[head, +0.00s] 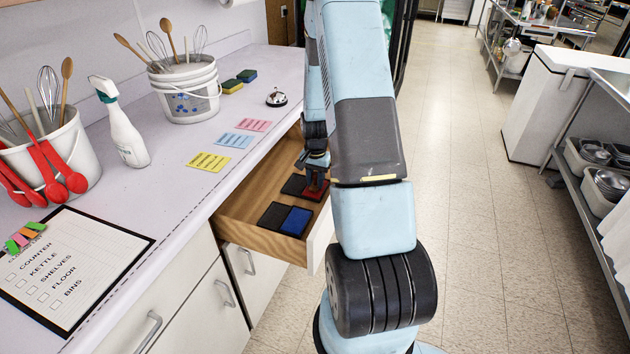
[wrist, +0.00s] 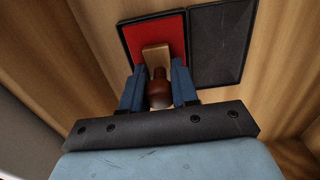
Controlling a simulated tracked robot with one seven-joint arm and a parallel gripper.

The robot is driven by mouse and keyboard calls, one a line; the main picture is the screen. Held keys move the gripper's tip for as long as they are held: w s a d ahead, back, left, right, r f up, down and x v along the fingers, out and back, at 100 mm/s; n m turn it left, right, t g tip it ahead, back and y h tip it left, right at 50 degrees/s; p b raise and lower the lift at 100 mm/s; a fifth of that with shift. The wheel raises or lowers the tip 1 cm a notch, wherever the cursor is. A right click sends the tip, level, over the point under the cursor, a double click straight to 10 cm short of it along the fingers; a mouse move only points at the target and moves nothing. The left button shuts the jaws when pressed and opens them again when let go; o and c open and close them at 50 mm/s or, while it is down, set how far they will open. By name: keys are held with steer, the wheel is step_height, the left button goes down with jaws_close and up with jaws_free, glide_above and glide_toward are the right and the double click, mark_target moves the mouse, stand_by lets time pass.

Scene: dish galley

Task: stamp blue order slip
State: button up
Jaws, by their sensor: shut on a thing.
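The blue order slip (head: 235,140) lies flat on the counter, between a yellow slip (head: 208,162) and a pink slip (head: 254,125). My gripper (head: 315,168) is inside the open drawer (head: 262,240), pointing down. It is shut on the stamp (wrist: 160,92), which has a dark brown knob and a pale wooden base. The stamp's base is over the red ink pad (wrist: 131,42) and seems to rest on it; its underside is hidden. The red pad also shows in the head view (head: 323,189). A blue ink pad (head: 296,221) lies nearer in the drawer.
Dark panels (head: 273,217) lie beside the red and blue pads. On the counter stand a bell (head: 276,98), sponges (head: 233,86), utensil buckets (head: 188,95) and a spray bottle (head: 123,130). A checklist (head: 75,270) lies near left. The counter around the slips is clear.

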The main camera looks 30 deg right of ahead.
steer(key=shift+r, duration=3.5)
